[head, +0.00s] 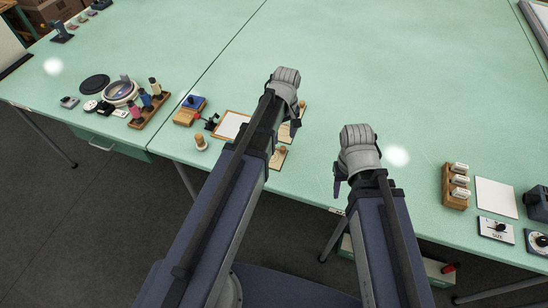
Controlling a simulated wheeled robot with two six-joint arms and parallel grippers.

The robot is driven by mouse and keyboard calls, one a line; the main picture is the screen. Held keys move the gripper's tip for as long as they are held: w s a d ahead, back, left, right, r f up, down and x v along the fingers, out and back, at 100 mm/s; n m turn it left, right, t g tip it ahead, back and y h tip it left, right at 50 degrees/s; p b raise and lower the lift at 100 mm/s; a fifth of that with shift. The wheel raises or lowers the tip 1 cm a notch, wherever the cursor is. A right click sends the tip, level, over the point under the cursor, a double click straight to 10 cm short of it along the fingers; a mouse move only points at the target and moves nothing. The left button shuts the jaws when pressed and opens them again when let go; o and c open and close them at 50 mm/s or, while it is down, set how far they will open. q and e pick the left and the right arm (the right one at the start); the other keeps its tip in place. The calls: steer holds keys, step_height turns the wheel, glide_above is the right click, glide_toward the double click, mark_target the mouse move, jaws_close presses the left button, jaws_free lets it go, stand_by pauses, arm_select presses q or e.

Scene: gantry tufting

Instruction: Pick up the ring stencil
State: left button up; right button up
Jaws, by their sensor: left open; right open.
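I cannot make out for sure which piece is the ring stencil. Light wooden plates lie by the table's front edge, one with a knob (278,157) just right of my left forearm and another (285,132) beyond it, both partly hidden by that arm. My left gripper (299,112) is open above the far wooden plate; its fingers are small and mostly hidden. My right gripper (339,181) is open and apart from the wooden pieces, over the front edge to their right. I see nothing held in either gripper.
The green table (400,60) is bare at the back. On the left are a round bowl (121,93), a black disc (94,84), a bottle rack (149,105) and a framed sheet (230,125). On the right are a wooden rack (456,187) and a white sheet (496,197).

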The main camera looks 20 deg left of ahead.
mark_target(283, 147)
arm_select(q)
steer(key=shift+s+f+b, duration=0.1)
steer(key=shift+f+b, duration=2.5)
steer(key=shift+f, duration=0.25)
arm_select(e)
steer(key=shift+f, duration=2.85)
arm_select(q)
steer(key=shift+r, duration=0.1)
jaws_close()
